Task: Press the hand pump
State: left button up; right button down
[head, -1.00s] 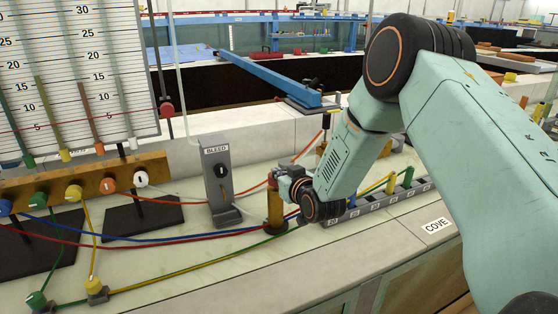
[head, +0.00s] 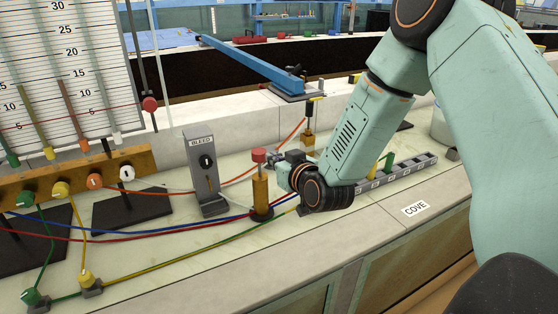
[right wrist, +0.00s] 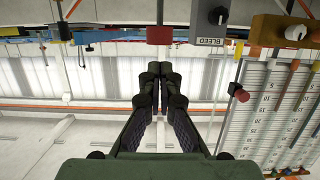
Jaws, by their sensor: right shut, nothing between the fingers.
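The hand pump (head: 261,193) is an upright brass cylinder with a red knob (head: 259,155) on a short rod, standing on the bench. In the right wrist view, which is upside down, the red knob (right wrist: 159,36) is at the top, past my fingertips. My right gripper (head: 275,161) is just right of the knob in the head view; whether it touches the knob I cannot tell. In the right wrist view its fingers (right wrist: 154,72) are shut with nothing between them. My left gripper is not in view.
A grey BLEED box (head: 203,178) stands left of the pump. Coloured tubes (head: 150,233) run across the bench to a brass manifold (head: 75,185). Another brass cylinder with a black top (head: 308,135) stands behind my wrist. A grey socket strip (head: 400,172) lies to the right.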

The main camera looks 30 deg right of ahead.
jog(key=v, duration=0.2)
jog(key=shift+s+r, duration=0.15)
jog(key=shift+s, duration=0.1)
jog(key=shift+w, duration=0.15)
dwell(0.3)
dwell(0.6)
dwell(0.3)
dwell(0.6)
